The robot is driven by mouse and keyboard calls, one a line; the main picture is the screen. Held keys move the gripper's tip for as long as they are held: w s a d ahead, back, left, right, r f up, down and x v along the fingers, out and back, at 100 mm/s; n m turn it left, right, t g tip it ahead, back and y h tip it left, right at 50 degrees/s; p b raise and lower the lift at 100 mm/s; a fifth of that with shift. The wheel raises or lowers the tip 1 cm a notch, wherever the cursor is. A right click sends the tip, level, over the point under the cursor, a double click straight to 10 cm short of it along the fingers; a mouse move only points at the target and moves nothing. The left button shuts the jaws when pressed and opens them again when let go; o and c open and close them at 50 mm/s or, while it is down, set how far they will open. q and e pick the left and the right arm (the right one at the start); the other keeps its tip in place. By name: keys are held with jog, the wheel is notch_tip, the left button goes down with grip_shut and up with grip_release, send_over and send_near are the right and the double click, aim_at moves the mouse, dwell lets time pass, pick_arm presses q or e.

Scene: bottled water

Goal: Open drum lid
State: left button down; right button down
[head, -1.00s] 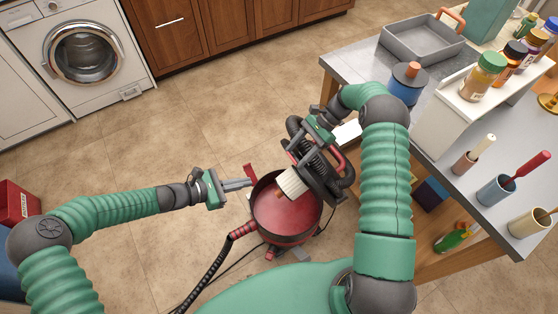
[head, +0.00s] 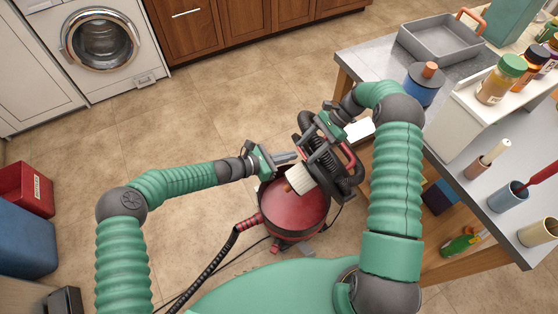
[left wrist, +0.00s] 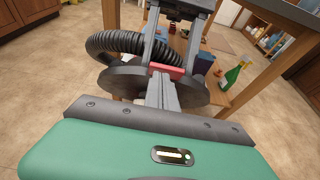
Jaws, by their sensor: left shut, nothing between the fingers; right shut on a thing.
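The red drum (head: 292,212) stands on the floor with its open top showing its red inside. The dark round lid (head: 325,165) is tilted up at the drum's right back side, its white pleated filter (head: 299,178) facing the drum. My right gripper (head: 333,118) is shut on the upper part of the lid. My left gripper (head: 296,157) is shut and empty, its fingertips close to the lid's left edge above the drum. In the left wrist view, its fingers (left wrist: 161,94) point at the dark lid and a red latch (left wrist: 168,71); contact is unclear.
A black ribbed hose (head: 212,262) runs from the drum to the front left. The workbench (head: 460,165) with bottles, cups and a grey tray (head: 440,42) stands at the right. Floor left of the drum is clear; red and blue bins are at the far left.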

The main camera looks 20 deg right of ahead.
pick_arm(q)
jog(key=shift+d, duration=0.1)
pick_arm(e)
jog(key=shift+w, duration=0.15)
jog(key=shift+a, duration=0.1)
pick_arm(q)
jog(key=shift+d+r, duration=0.4)
jog(key=shift+d, duration=0.2)
jog(key=shift+d+r, duration=0.4)
jog(key=shift+d, duration=0.2)
pick_arm(e)
jog(key=shift+a, duration=0.15)
jog(key=c, duration=0.9)
grip_release()
jog(key=shift+c, duration=0.2)
jog(key=o, duration=0.4)
pick_arm(q)
jog(key=shift+w+a+f, duration=0.1)
jog(key=shift+a+f, duration=0.05)
jog(key=shift+a, duration=0.05)
